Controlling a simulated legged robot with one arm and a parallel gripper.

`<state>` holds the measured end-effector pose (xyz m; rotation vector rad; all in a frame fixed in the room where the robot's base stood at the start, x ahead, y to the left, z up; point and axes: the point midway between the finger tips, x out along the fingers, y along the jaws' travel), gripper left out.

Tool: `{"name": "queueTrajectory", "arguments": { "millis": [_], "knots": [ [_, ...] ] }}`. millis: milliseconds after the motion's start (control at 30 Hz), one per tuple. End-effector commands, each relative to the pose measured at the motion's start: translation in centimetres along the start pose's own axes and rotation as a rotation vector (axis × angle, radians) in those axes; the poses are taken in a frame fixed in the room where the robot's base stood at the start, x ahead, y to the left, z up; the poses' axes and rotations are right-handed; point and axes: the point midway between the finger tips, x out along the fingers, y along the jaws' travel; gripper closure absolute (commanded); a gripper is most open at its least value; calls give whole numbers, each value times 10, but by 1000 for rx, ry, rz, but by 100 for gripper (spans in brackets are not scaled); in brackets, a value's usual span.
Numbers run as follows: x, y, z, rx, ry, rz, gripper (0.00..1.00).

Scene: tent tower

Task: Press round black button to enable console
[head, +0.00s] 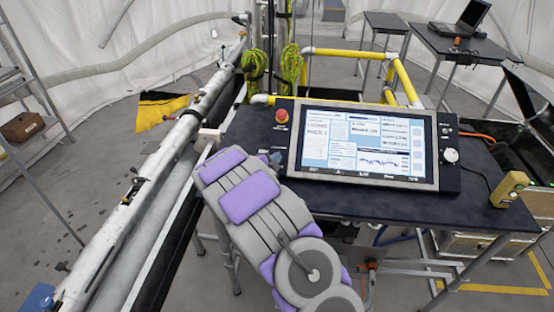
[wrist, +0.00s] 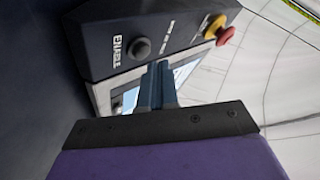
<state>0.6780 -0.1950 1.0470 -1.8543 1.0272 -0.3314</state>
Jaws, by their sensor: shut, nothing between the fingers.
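The console (head: 365,143) is a dark panel with a large lit screen on a dark table. In the wrist view, the round black button (wrist: 139,48) sits on the console's dark side panel beside the white word ENABLE. In the head view I cannot make the button out near my gripper. My gripper (wrist: 158,72) is shut and empty, its blue-grey fingertips just below and right of the button in the wrist view. A small gap shows between them in the picture; their depth apart is unclear. My gripper (head: 273,158) also shows at the console's left edge in the head view.
A red mushroom button (wrist: 226,36) on a yellow base is on the same panel; it also shows at the console's upper left (head: 282,115). A yellow handheld device (head: 509,189) stands on the table's right. A long metal pole (head: 160,160) runs along the left.

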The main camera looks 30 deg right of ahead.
Motion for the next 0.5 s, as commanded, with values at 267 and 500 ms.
{"name": "queueTrajectory", "arguments": {
  "millis": [267, 500],
  "knots": [
    [5, 4, 3, 0, 0, 0, 100],
    [5, 3, 2, 0, 0, 0, 100]
  ]
}}
